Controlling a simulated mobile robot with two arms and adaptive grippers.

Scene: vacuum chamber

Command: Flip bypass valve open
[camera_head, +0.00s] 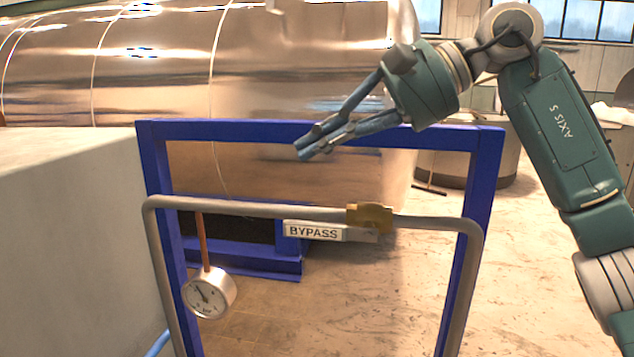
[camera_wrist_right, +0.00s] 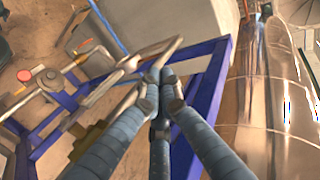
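The brass bypass valve body (camera_head: 370,217) sits on the horizontal part of a grey bent pipe (camera_head: 260,209). A white BYPASS label (camera_head: 314,232) is just below the pipe, left of the valve. A short grey bar shows beside the label under the valve; I cannot tell if it is the handle. My right gripper (camera_head: 303,149) appears above and left of the valve, with its blue-grey fingers drawn together and nothing between them. In the right wrist view the fingertips (camera_wrist_right: 160,92) converge, with the brass valve partly hidden at lower left. My left gripper is out of view.
A blue frame (camera_head: 310,131) stands around the pipe. A round gauge (camera_head: 208,293) hangs from a copper tube at left. A large shiny tank (camera_head: 270,70) fills the back. A pale block (camera_head: 70,240) is at left. Open floor lies right of the frame.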

